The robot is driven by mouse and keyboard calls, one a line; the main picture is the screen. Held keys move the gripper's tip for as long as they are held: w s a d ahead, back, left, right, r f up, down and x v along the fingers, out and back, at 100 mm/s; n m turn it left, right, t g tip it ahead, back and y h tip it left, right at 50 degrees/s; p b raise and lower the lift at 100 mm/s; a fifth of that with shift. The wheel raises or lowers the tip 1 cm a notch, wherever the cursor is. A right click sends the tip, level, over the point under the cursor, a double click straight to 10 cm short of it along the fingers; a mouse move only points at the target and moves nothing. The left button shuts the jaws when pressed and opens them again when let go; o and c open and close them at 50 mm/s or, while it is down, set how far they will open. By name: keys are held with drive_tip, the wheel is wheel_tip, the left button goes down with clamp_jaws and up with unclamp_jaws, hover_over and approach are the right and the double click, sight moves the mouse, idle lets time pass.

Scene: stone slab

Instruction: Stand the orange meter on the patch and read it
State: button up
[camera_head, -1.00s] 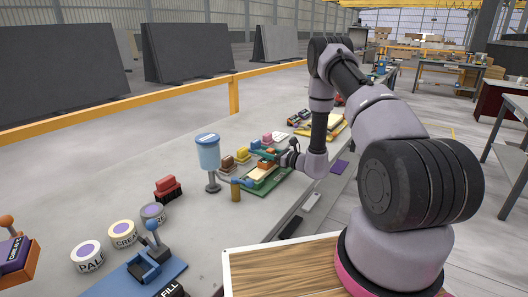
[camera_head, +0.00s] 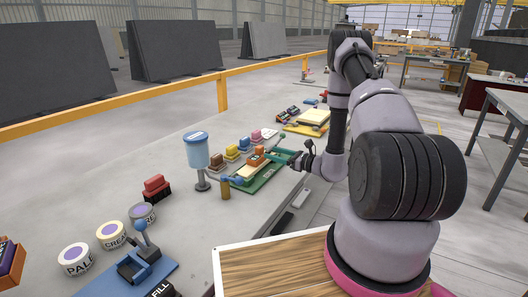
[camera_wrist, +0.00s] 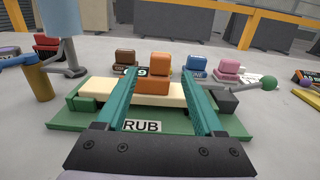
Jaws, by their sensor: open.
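An orange two-part block (camera_wrist: 152,86) stands on a cream bar (camera_wrist: 93,88) across a green board (camera_wrist: 85,125) labelled RUB. In the head view the orange block (camera_head: 256,155) and green board (camera_head: 240,186) are near the middle of the slab. I cannot pick out the patch.
Brown (camera_wrist: 124,58), blue (camera_wrist: 196,64) and pink (camera_wrist: 229,66) blocks stand behind the board. A blue cup (camera_head: 196,155) on a stand and a red block (camera_head: 156,188) are to the left. Labelled tins (camera_head: 76,262) and a blue FILL station (camera_head: 158,276) sit nearer.

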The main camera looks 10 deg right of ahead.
drive_tip(key=shift+v, duration=0.85)
drive_tip(key=s+a+r+n+g, duration=0.4)
drive_tip(key=r+n, duration=0.1)
drive_tip(key=r, duration=0.3)
drive_tip(key=s+a+r+n+g, duration=0.3)
drive_tip(key=s+r+n+g, duration=0.15)
drive_tip(key=r, duration=0.35)
drive_tip(key=s+a+r+n+g, duration=0.4)
drive_tip(key=r+n, duration=0.1)
drive_tip(key=r, duration=0.3)
drive_tip(key=s+d+r+n+t+h, duration=0.3)
drive_tip(key=s+d+r+n+h, duration=0.1)
drive_tip(key=s+r, duration=0.3)
drive_tip(key=s+d+r+n+t+h, duration=0.4)
drive_tip(key=s+r+h, duration=0.2)
drive_tip(key=s, duration=0.4)
drive_tip(key=shift+r+h, duration=0.4)
drive_tip(key=shift+r, duration=0.35)
drive_tip(key=shift+d, duration=0.15)
drive_tip(key=c, duration=0.3)
drive_tip(key=shift+n, duration=0.25)
